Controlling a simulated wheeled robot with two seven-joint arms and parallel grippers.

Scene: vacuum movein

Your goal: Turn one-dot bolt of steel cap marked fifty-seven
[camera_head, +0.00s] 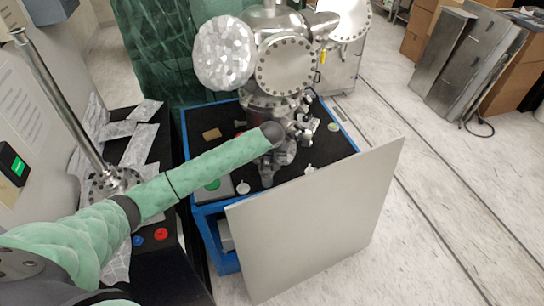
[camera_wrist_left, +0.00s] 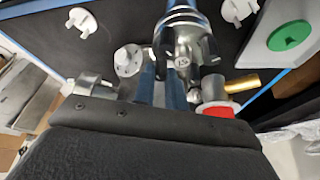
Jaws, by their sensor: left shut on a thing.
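My left arm reaches in from the left over the black bench top. My left gripper (camera_wrist_left: 162,78) is shut, with its two blue fingers side by side at a shiny steel fitting (camera_wrist_left: 183,42). The fingers seem to grip a small metal part there, largely hidden between them. A round pale-steel cap with bolt holes (camera_wrist_left: 128,60) is just left of the fingers in the wrist view. I cannot read a fifty-seven or see a one-dot bolt. In the head view the gripper (camera_head: 270,165) is beneath the steel chamber (camera_head: 272,62). My right gripper is not in view.
Loose white wing-shaped pieces (camera_wrist_left: 82,22) lie on the bench top. A short steel cylinder (camera_wrist_left: 90,86), a red-and-white piece (camera_wrist_left: 214,100) and a brass rod (camera_wrist_left: 243,83) are close to the fingers.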

